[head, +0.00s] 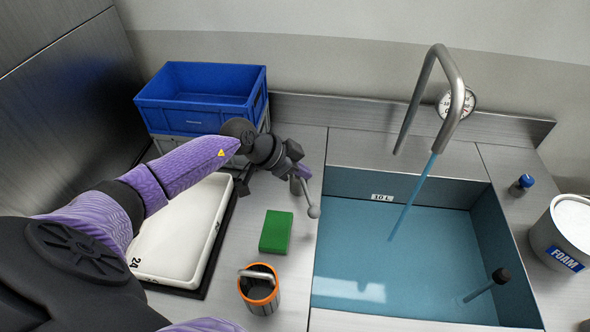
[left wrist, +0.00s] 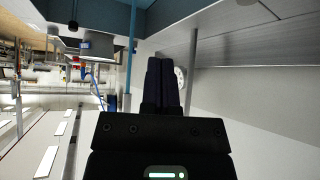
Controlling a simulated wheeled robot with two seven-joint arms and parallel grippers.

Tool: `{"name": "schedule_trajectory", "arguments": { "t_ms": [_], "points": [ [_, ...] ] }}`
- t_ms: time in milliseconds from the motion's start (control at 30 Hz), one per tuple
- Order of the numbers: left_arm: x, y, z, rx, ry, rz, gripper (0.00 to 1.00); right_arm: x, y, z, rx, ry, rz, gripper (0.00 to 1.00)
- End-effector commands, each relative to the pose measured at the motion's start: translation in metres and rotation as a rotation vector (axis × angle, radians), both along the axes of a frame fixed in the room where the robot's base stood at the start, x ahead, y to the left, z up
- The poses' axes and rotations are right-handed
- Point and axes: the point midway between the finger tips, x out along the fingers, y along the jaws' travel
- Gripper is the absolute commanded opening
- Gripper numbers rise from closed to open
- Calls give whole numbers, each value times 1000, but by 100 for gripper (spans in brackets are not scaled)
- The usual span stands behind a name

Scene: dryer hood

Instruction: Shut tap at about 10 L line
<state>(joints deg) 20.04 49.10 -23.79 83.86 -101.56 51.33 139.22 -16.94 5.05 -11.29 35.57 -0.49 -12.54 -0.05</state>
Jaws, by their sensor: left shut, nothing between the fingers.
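The tap's curved metal spout (head: 452,82) stands behind the sink (head: 420,172), and a stream of water (head: 412,198) runs from it into the basin. The blue water (head: 400,255) reaches about the lower edge of the "10 L" label (head: 383,198) on the back wall. A ball-ended metal lever (head: 313,210) stands left of the sink. My left gripper (head: 302,176) is shut and empty close to the lever; I cannot tell whether they touch. In the left wrist view its dark fingers (left wrist: 162,85) are together. My right gripper is out of view.
A round gauge (head: 458,103) is behind the spout. A black-topped rod (head: 500,277) rises from the water. A green block (head: 276,232), orange-rimmed cup (head: 260,288), white tray (head: 178,232) and blue crate (head: 203,97) are left; a foam tub (head: 565,235) and small blue-capped bottle (head: 522,185) are right.

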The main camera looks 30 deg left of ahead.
Motion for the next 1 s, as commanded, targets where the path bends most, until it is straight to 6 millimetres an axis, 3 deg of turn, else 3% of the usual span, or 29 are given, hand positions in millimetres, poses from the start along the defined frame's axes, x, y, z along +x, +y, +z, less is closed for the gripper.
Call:
{"name": "schedule_trajectory", "arguments": {
  "t_ms": [467,700,1000],
  "points": [
    [49,-43,-79,0,3,-1,0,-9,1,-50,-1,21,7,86],
    [23,-20,-81,3,5,-1,0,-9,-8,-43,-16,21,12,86],
    [19,-16,-81,2,3,-1,0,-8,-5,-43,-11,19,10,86]
  ]
}}
